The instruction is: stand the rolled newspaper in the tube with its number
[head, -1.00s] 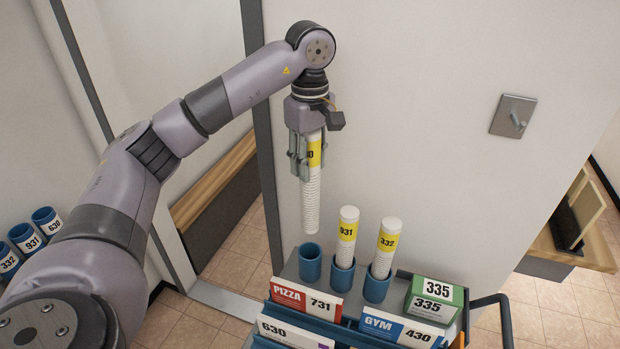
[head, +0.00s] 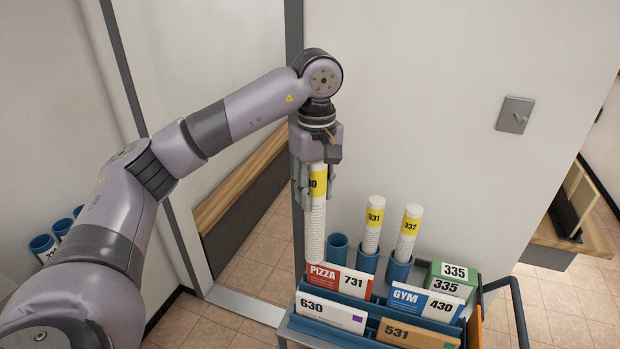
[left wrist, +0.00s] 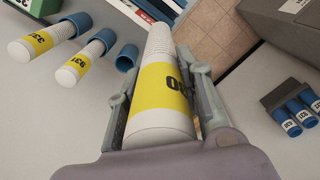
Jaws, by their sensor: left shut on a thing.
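My left gripper (head: 304,198) is shut on a white rolled newspaper (head: 315,220) with a yellow band. The roll hangs upright beside the cart's empty blue holder (head: 337,247). The visible end of its number reads "30"; the front is hidden by a finger. In the left wrist view the roll (left wrist: 160,90) lies between the fingers. Three blue number tubes stand at the far left of the head view, the nearest tube (head: 42,247) partly readable. They also show as a rack of tubes (left wrist: 300,110) in the left wrist view. My right gripper is not in view.
The cart (head: 300,328) carries rolls 931 (head: 374,222) and 332 (head: 409,232) in blue holders, plus parcels and mail such as box 335 (head: 455,272). A wooden bench (head: 240,180) and door frame stand behind my left arm. Tiled floor lies left of the cart.

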